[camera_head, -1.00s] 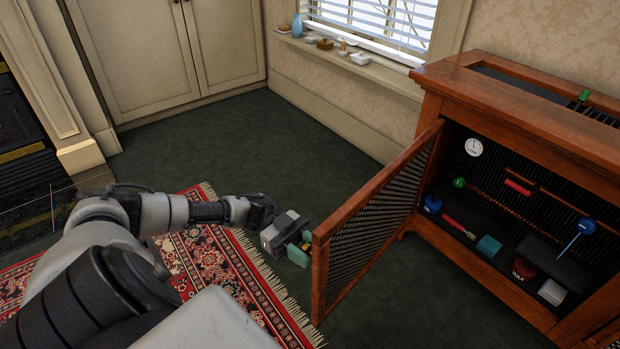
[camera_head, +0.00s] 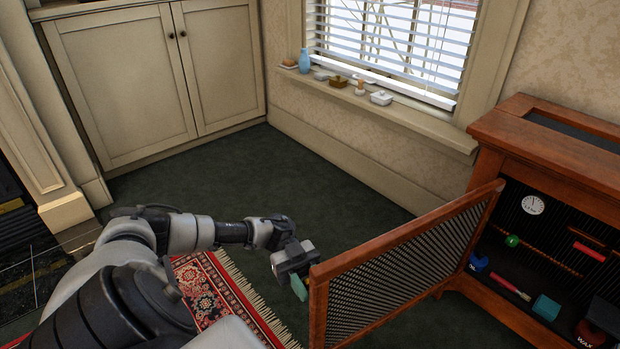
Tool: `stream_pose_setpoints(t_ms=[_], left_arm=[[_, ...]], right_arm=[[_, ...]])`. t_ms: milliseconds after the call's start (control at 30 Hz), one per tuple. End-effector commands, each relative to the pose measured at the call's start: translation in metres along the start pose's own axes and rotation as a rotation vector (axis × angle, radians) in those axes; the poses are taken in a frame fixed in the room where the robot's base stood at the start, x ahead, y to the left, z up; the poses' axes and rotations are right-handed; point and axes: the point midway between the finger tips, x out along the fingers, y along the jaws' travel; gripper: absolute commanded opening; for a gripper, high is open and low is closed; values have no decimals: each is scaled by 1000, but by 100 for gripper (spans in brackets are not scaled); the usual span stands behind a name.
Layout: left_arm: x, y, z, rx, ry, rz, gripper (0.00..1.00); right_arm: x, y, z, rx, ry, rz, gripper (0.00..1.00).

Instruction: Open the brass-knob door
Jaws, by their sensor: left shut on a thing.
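The door (camera_head: 400,272) of the wooden cabinet (camera_head: 570,165) stands wide open, swung out toward me. It has a reddish wood frame and a dark lattice panel. My left gripper (camera_head: 300,278) is at the free edge of the door, shut on its knob. The knob itself is hidden behind the gripper and the door edge. My right gripper is not in view.
Inside the cabinet are a white dial (camera_head: 533,205), a green ball (camera_head: 512,241), a teal block (camera_head: 546,307) and other small items. A fringed red rug (camera_head: 215,290) lies under my left arm. Dark carpet (camera_head: 330,190) is clear beyond the door.

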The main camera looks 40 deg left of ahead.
Motion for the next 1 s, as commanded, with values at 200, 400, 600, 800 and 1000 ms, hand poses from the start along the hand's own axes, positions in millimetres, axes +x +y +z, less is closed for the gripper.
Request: stream_pose_setpoints(t_ms=[200,400,600,800,1000], left_arm=[[0,2,3,-8,-6,3,0],[0,2,3,-8,-7,3,43],[0,1,1,-4,-4,1,57],[-2,0,1,-2,-4,0,57],[-26,0,0,-3,-6,-4,57]], right_arm=[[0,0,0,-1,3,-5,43],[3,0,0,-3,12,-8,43],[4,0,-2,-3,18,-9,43],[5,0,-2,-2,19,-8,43],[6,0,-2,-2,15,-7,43]])
